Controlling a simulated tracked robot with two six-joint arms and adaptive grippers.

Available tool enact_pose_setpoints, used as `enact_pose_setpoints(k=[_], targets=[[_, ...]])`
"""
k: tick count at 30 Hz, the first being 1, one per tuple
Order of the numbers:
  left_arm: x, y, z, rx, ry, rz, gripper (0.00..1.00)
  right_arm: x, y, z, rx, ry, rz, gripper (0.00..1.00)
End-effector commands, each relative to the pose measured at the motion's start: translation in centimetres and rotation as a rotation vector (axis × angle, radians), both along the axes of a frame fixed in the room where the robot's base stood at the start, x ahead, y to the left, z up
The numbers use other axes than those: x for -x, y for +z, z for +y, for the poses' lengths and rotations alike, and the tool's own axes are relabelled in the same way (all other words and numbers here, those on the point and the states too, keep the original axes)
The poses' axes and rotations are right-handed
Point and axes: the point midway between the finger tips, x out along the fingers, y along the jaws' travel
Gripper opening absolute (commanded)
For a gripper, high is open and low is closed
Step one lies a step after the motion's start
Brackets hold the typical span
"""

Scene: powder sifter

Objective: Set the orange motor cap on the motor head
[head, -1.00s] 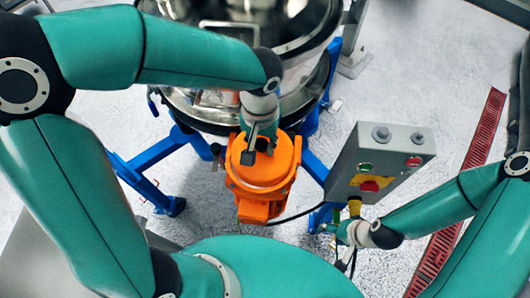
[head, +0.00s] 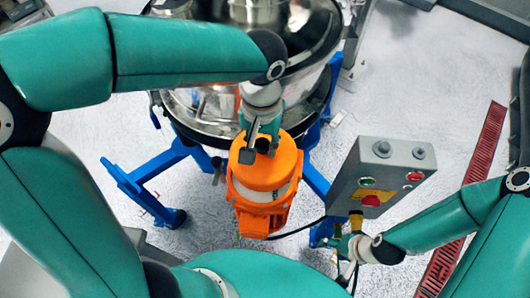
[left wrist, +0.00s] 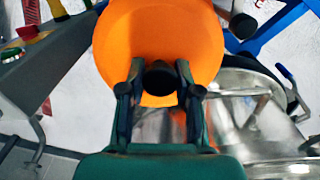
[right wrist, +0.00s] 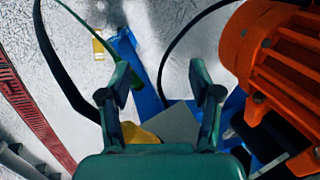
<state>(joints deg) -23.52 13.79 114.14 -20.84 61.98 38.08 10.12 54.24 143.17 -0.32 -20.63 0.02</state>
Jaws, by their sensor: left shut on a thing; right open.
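The orange motor cap (head: 258,170) is a round disc with a dark knob. My left gripper (head: 262,143) is shut on the knob; the left wrist view shows its fingers (left wrist: 160,80) on both sides of the knob and the cap (left wrist: 160,30) beyond. The orange motor (head: 262,220) is directly under the cap in the head view. A pale grey band shows between cap and motor body; whether they touch I cannot tell. My right gripper (right wrist: 158,95) is open and empty, left of the finned motor (right wrist: 285,65) in the right wrist view.
A grey control box (head: 380,172) with coloured buttons stands right of the motor, close to my right gripper (head: 348,243). The steel sifter vessel (head: 310,65) on its blue frame (head: 140,190) is behind the motor. A black cable runs between motor and box.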

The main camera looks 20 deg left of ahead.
Motion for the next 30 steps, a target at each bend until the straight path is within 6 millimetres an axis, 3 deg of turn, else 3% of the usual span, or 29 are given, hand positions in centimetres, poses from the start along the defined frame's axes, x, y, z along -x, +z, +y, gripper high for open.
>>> enact_pose_setpoints(k=[9, 19, 25, 30], targets=[[-0.1, 8.2, -0.1, 0.004, -0.001, -0.006, 0.00, 0.0, 0.2, 0.0, 0.000, 0.000, 0.000, 0.63], [-0.2, 13.0, -0.2, -0.016, -0.109, 0.020, 0.00, 0.0, -0.2, 0.0, 0.000, 0.000, 0.000, 0.63], [0.1, 13.8, -0.1, -0.035, -0.228, 0.054, 0.00, 0.0, -0.6, 0.0, 0.000, 0.000, 0.000, 0.63], [0.2, 10.9, 0.1, -0.037, -0.230, 0.059, 0.00, 0.0, -1.0, 0.0, 0.000, 0.000, 0.000, 0.63]])
